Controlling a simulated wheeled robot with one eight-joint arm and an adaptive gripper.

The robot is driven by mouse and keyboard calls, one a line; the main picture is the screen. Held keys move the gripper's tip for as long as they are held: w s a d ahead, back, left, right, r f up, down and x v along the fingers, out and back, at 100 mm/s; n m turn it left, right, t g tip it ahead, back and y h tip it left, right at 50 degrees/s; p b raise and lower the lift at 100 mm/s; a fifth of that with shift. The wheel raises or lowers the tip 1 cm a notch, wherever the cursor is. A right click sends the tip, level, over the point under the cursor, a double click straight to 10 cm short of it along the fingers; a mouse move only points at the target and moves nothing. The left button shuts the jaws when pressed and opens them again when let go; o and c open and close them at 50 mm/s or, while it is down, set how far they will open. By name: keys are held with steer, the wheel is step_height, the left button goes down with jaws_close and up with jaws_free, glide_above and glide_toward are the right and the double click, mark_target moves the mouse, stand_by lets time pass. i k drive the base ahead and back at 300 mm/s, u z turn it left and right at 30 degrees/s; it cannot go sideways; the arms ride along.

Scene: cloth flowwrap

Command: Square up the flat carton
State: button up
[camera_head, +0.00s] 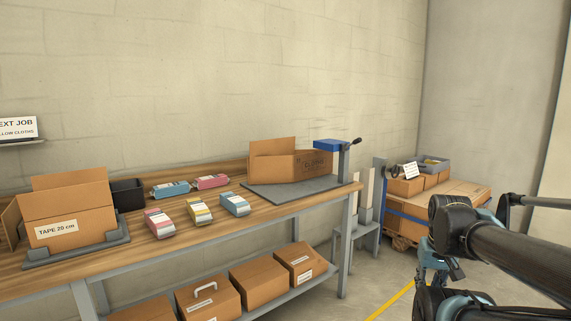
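A brown carton (307,166) with dark print on its side sits on a grey mat (266,197) at the right end of the bench. It looks partly opened up, with a tall panel raised at its left; whether its corners are square I cannot tell. A second carton (85,211), labelled "TAPE 20 cm", stands with raised flaps in a grey holder (62,257) at the left. My arm is at the lower right, well apart from both cartons. My gripper (440,268) seems to be at its lower end, but its fingers are not clear.
Several coloured cloth packs (199,211) lie mid-bench, beside a black bin (127,194). A blue-topped lever device (332,146) stands at the bench's right end. Boxes (262,279) fill the lower shelf. A loaded pallet (445,205) stands at right. Floor shows clear around the yellow line (391,301).

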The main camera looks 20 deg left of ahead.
mark_target(276, 170)
steer(key=u, duration=0.5)
steer(key=i, duration=1.2)
steer(key=u, duration=0.65)
